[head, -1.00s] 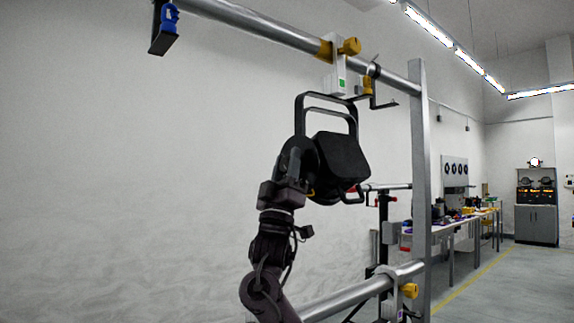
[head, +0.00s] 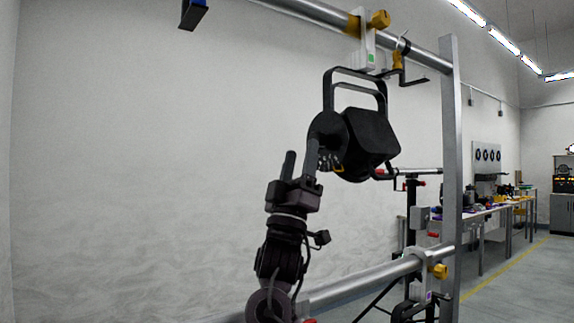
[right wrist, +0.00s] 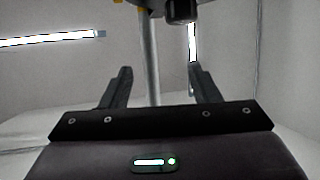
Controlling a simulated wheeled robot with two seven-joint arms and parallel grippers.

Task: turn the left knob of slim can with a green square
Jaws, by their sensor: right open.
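The slim can (head: 369,141) is a black lamp hanging in a black yoke (head: 327,93) from the upper pipe. Its pale clamp carries a green square (head: 371,58). A round black end (head: 333,128) of the can faces left, with small yellow parts below it. The left knob cannot be made out clearly. My right gripper (head: 300,160) is open and empty, pointing up, just below and left of the can's round end. In the right wrist view its two fingers (right wrist: 162,80) stand apart, and a dark part shows at the top edge. My left gripper is out of view.
The upper pipe (head: 310,14) has yellow clamp handles and a blue-and-black fixture (head: 193,13) at left. A vertical post (head: 452,150) stands right of the can. A lower pipe (head: 350,292) crosses below. The space left of my arm is open before a white wall.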

